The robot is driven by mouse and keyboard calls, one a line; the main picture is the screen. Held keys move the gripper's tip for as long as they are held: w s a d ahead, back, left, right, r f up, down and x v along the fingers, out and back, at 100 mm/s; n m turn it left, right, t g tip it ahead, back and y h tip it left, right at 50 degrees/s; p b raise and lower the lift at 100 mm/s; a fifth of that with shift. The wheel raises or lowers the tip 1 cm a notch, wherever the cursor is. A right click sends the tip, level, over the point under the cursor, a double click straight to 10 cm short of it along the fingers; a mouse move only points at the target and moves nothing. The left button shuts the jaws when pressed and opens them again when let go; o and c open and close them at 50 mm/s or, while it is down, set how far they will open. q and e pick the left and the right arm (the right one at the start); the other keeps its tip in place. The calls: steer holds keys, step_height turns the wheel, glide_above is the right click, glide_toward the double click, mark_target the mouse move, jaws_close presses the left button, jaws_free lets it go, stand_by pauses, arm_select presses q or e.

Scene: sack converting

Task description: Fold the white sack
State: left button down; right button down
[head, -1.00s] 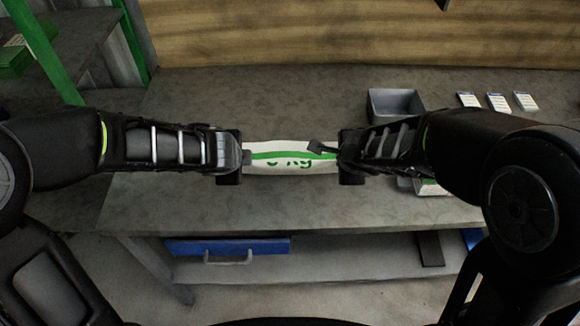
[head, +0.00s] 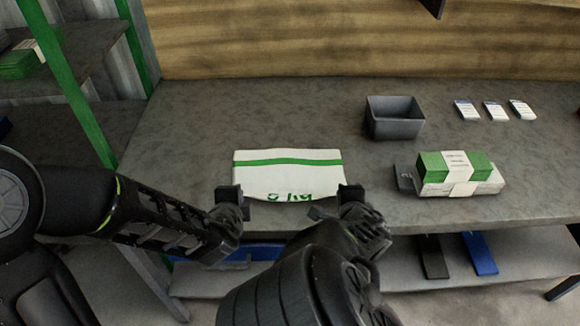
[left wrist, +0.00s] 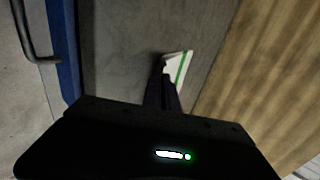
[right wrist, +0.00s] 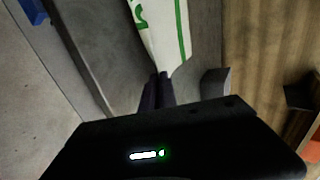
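The white sack (head: 290,178) lies on the grey table, with a green stripe across its far part and green lettering cut off at its curved near edge. My left gripper (head: 231,196) is at the sack's near left corner and my right gripper (head: 350,194) at its near right corner. The fingers of both look closed on those corners. In the left wrist view the sack (left wrist: 182,66) shows just past the dark fingers. In the right wrist view the sack (right wrist: 165,35) runs down to the fingertips. The sack's underside is hidden.
A grey bin (head: 394,119) stands behind and right of the sack. A green bundle with a white band (head: 456,166) lies right of it on a pale stack. Several white cards (head: 496,110) lie at the back right. The table behind the sack is clear.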

arm_select(q)
steer(key=c, duration=2.1)
jaws_free()
arm_select(e)
steer(key=c, duration=2.1)
jaws_free()
arm_select(q)
steer(key=o, duration=0.8)
arm_select(e)
steer(key=o, duration=0.8)
arm_select(q)
steer(key=r, duration=0.3)
steer(key=s+r, duration=0.1)
steer(key=r, duration=0.2)
steer(key=s+r, duration=0.1)
steer(key=r, duration=0.2)
arm_select(e)
steer(key=r, duration=0.3)
steer(key=s+r, duration=0.1)
steer(key=r, duration=0.2)
steer(key=s+r, duration=0.1)
steer(key=r, duration=0.1)
steer(key=shift+r, duration=0.4)
arm_select(q)
steer(key=shift+f, duration=0.1)
